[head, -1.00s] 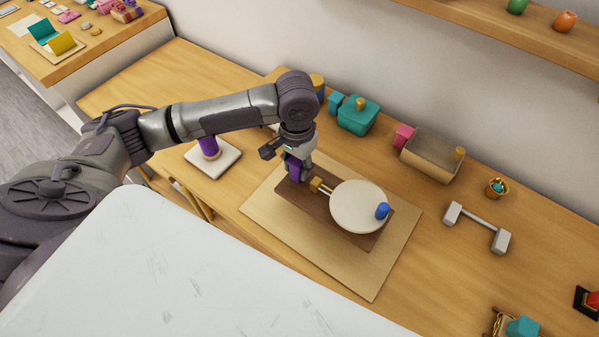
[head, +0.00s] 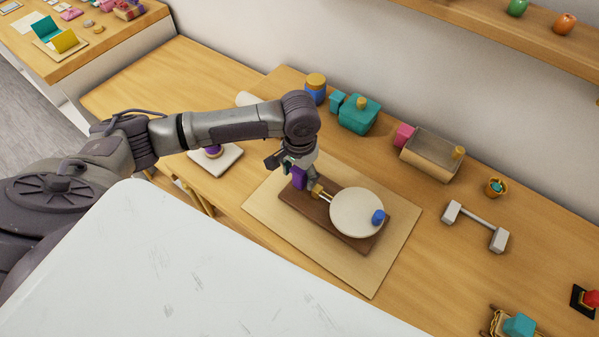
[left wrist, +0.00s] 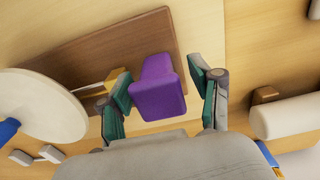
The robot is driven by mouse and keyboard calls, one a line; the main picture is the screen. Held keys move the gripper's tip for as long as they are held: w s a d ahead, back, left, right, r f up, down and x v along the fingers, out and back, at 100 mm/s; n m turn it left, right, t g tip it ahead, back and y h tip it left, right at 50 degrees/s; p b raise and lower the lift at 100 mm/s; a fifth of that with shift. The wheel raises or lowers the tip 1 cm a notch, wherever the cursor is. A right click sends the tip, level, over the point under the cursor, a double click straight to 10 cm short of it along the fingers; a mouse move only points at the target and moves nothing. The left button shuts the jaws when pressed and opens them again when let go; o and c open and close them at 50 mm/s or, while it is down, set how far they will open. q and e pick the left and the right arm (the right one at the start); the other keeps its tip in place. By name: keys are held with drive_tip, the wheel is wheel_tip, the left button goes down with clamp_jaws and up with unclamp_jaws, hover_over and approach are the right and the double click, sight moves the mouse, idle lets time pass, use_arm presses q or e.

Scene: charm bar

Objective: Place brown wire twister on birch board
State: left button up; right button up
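The brown wire twister (head: 330,215) has a dark brown base, a cream disc with a blue knob, a gold shaft and a purple block. It lies on the birch board (head: 280,235), toward the middle, with board showing around its base. In the left wrist view the twister's purple block (left wrist: 158,92) sits between the fingers of my left gripper (left wrist: 162,88). Small gaps show on both sides, so the gripper looks open around the block. In the head view my left gripper (head: 290,165) is above the twister's left end. My right gripper is not in view.
A cream base with a purple part (head: 216,160) is left, partly behind my arm. A white surface (head: 180,265) fills the foreground.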

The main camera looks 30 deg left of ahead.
use_arm(q)
drive_tip(key=shift+r, duration=0.55)
wheel_tip(320, 180, up, 11)
drive_tip(key=shift+r+b, duration=0.1)
drive_tip(key=shift+b, duration=0.8)
